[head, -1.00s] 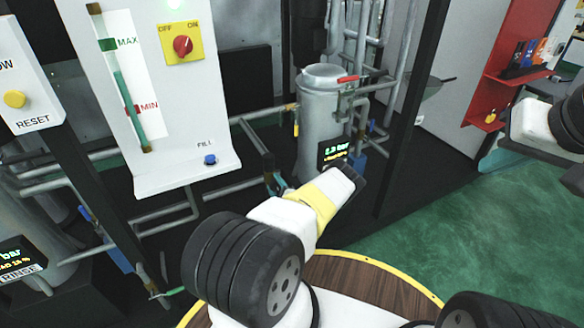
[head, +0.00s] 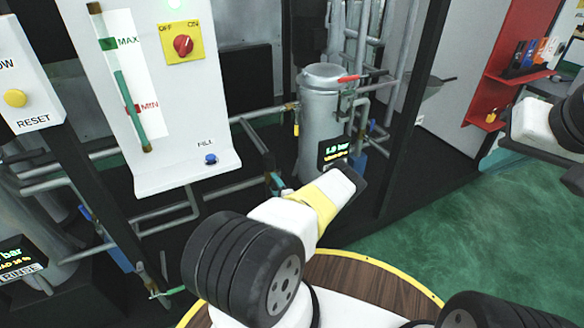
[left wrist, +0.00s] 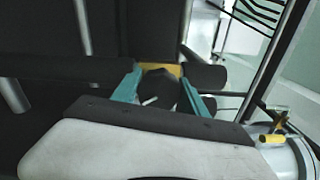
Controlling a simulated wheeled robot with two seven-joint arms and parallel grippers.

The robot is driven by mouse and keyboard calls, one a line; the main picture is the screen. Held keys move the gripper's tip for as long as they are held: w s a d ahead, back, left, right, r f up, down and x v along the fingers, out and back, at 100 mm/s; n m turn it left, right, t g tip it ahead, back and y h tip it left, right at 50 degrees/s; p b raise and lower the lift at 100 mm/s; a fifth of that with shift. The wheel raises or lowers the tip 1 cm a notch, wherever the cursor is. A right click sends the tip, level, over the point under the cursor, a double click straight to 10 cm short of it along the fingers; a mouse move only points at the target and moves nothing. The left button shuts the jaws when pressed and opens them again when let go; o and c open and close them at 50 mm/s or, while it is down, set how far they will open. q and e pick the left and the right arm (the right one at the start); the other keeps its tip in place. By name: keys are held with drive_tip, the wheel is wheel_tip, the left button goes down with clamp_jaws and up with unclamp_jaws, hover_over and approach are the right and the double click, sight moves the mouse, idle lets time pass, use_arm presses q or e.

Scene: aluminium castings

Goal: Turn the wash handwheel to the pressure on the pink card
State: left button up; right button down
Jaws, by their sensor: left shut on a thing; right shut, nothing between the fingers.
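My left gripper (head: 358,182) reaches towards the grey wash tank (head: 322,110) in the head view; its fingers are hidden there behind its own housing. In the left wrist view, the teal fingers of the left gripper (left wrist: 162,92) are shut on a dark thing (left wrist: 158,84), most likely the handwheel, though its shape is mostly hidden. A small pressure display (head: 333,151) sits just beyond the left gripper in the head view; its bar reading looks like 5.0, but the digits are small. I see no pink card. Only part of my right arm shows at the right edge, not its gripper.
A white panel (head: 172,170) with a red switch (head: 183,45) and a level gauge stands at the left. Pipes (head: 195,190) run between it and the tank. A dark post (head: 410,130) stands right of the tank. The green floor (head: 450,240) at the right is open.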

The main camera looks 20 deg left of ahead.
use_arm(q)
drive_tip(key=shift+f, duration=0.1)
drive_tip(key=o, duration=1.4)
drive_tip(key=v, duration=0.8)
